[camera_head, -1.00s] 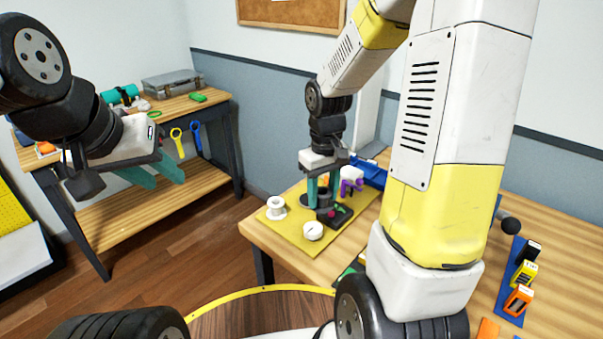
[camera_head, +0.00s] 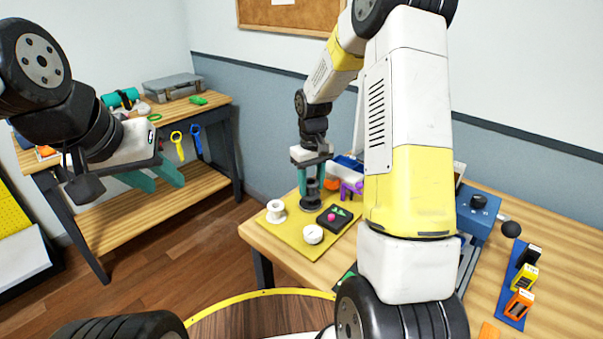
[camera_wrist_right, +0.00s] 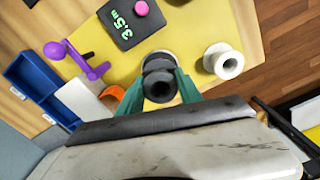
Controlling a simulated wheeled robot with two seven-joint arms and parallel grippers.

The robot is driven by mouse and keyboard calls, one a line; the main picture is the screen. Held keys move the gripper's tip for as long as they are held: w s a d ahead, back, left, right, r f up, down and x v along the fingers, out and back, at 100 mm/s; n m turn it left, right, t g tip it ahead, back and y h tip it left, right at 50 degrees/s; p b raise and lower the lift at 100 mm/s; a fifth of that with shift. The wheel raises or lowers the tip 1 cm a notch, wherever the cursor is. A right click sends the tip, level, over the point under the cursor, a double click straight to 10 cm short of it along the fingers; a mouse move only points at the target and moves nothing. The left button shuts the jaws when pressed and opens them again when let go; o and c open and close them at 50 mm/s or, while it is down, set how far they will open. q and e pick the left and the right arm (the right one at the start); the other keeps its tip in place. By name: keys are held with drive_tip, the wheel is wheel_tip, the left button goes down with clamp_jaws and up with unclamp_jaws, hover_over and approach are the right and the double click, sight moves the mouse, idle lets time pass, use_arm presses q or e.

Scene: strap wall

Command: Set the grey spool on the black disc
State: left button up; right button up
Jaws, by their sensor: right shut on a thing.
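My right gripper (camera_head: 312,187) is shut on the dark grey spool (camera_head: 311,190), with its teal fingers on either side. The spool is upright, over the black disc (camera_head: 311,206) on the yellow mat. I cannot tell whether the spool touches the disc. In the right wrist view the spool (camera_wrist_right: 159,82) sits between the fingertips (camera_wrist_right: 160,85), and the disc is mostly hidden beneath it. My left gripper (camera_head: 156,178) is open and empty, in the air at the left, away from the mat.
On the yellow mat (camera_head: 300,238) are a white spool (camera_head: 275,211), a round white thing (camera_head: 313,234) and a black box with a pink button (camera_head: 334,217). A purple holder (camera_head: 352,189) and blue tray (camera_wrist_right: 38,88) stand close by. A second bench (camera_head: 187,108) is at the back left.

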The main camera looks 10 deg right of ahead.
drive_tip(key=shift+f, duration=0.2)
drive_tip(key=shift+f, duration=0.35)
drive_tip(key=o, duration=1.4)
drive_tip(key=shift+c, duration=0.2)
wheel_tip(320, 180, up, 13)
drive_tip(key=s+r+m+t, duration=0.1)
drive_tip(key=s+r+t, duration=0.2)
drive_tip(key=s+r, duration=0.7)
drive_tip(key=s+a+m+t+y, duration=0.2)
drive_tip(key=s+t, duration=0.1)
drive_tip(key=s, duration=1.1)
drive_tip(key=shift+s+r, duration=0.15)
drive_tip(key=shift+r, duration=0.3)
